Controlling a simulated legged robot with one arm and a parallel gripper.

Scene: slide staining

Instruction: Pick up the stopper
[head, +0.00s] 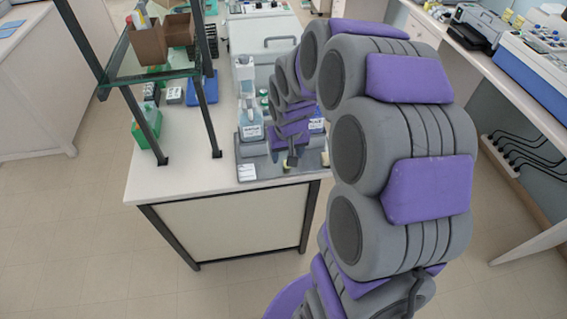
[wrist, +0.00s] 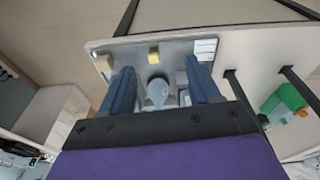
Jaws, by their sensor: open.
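A pale blue-grey, teardrop-shaped piece (wrist: 158,91), which looks like the stopper, shows between my fingers in the wrist view. My gripper (wrist: 159,67) is open, with one blue finger on each side of this piece. Gaps show between the piece and both fingers, and I see no contact. It stands over a grey tray (wrist: 180,48). In the head view my gripper (head: 291,161) is low over the tray (head: 262,174) at the bench's front edge. The stopper cannot be made out there, with my arm in the way.
A yellow block (wrist: 153,54) and a white label (wrist: 205,48) are on the tray near the fingertips. A labelled bottle (head: 250,122) stands left of my arm. A dark-framed glass shelf (head: 160,66) with brown boxes rises further left. The bench top (head: 185,180) at front left is clear.

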